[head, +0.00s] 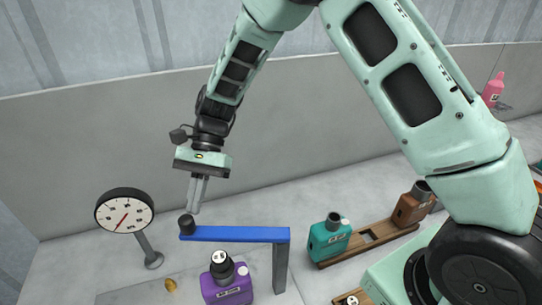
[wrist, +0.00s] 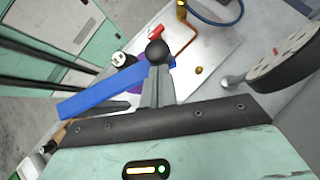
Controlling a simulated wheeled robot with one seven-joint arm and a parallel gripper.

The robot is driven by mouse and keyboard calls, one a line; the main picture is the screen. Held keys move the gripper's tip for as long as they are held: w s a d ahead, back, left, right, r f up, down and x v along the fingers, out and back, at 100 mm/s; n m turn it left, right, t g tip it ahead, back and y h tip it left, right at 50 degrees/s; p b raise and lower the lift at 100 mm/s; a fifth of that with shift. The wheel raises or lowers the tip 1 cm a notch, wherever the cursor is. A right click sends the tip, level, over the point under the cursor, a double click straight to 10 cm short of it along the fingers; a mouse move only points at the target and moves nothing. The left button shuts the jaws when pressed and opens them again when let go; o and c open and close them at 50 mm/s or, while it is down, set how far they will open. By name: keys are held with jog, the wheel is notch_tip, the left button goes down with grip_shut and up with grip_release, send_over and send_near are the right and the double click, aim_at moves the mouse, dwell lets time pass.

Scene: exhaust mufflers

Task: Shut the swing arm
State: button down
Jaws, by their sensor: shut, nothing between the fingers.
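The swing arm (head: 235,234) is a flat blue bar, joined at its right end to a dark grey post (head: 281,265). A black knob (head: 187,225) stands at its left end. My gripper (head: 195,212) points down with its fingers together and empty, its tips right at the knob; I cannot tell whether they touch it. In the wrist view the shut fingers (wrist: 156,82) reach toward the black knob (wrist: 157,52), and the blue bar (wrist: 95,98) runs off to the lower left. The bar passes close by a purple container (head: 230,290) with a black neck.
A round dial gauge (head: 124,211) on a stand is at the left. A teal container (head: 329,240) and a brown one (head: 412,208) sit on a wooden rack (head: 370,238) at the right. A small brass piece (head: 171,285) lies in front. A grey wall is behind.

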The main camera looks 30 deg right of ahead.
aim_at(186, 228)
jog(key=s+a+n, duration=0.1)
jog(key=s+n+g+h, duration=0.1)
jog(key=s+a+n+h, duration=0.1)
jog(key=s, duration=0.1)
jog(key=shift+a, duration=0.35)
jog(key=shift+s+a+n+g+h+p, duration=0.15)
jog(key=shift+s+a+n+g+h, duration=0.15)
jog(key=shift+s, duration=0.2)
jog(key=shift+s+a+n+g+h+p, duration=0.1)
jog(key=shift+s+n+h+p, duration=0.1)
jog(key=shift+s+n, duration=0.25)
jog(key=shift+s, duration=0.15)
